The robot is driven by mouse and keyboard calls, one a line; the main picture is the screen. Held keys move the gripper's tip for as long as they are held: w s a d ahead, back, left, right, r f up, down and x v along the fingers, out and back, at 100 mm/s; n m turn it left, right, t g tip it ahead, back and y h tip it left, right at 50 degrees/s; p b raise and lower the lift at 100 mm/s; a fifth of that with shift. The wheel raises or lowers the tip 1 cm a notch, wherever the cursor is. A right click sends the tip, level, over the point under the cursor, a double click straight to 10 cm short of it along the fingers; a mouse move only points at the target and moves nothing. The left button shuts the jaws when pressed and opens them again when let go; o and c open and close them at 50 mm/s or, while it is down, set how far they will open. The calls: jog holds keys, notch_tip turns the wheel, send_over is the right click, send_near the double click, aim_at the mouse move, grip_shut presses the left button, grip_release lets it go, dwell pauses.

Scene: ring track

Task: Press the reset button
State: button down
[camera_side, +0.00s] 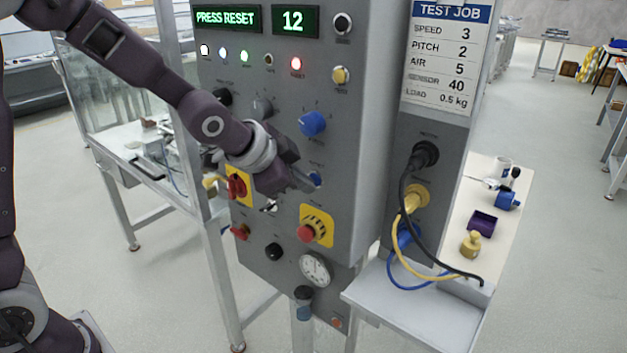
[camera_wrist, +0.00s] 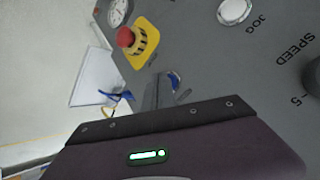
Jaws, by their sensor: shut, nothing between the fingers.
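A small blue button (camera_side: 316,179) sits on the grey panel below a blue knob, and my gripper covers part of it; I take it as the reset button, though its label is too small to read. My gripper (camera_side: 304,184) is shut and empty, with its fingertips at the blue button. The wrist view shows the fingertips (camera_wrist: 158,80) beside a bit of the blue button (camera_wrist: 174,81). Whether they touch it or hover just off it I cannot tell. The display (camera_side: 227,19) reads PRESS RESET.
A red emergency button on a yellow plate (camera_side: 317,226) is just below my gripper. A red rotary switch (camera_side: 237,186) is to its left and the blue knob (camera_side: 312,123) above. Cables (camera_side: 403,215) hang at the panel's right side. A red lamp (camera_side: 296,64) is lit.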

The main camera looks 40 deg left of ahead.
jog(key=shift+w, duration=0.15)
dwell(0.3)
jog(key=shift+s, duration=0.85)
jog(key=s, duration=0.5)
jog(key=shift+s+r, duration=0.1)
jog(key=s+a+r+n+g, duration=0.1)
jog(key=s+r+n, duration=0.1)
jog(key=s, duration=0.5)
jog(key=s+a+r+n+g, duration=0.1)
jog(key=s+n, duration=0.2)
jog(key=s, duration=0.5)
jog(key=s+a+r+n+g+y, duration=0.1)
jog(key=s+r+n, duration=0.1)
jog(key=s, duration=0.6)
jog(key=shift+s+r+n, duration=0.2)
jog(key=shift+r+n, duration=0.1)
jog(key=shift+n, duration=0.5)
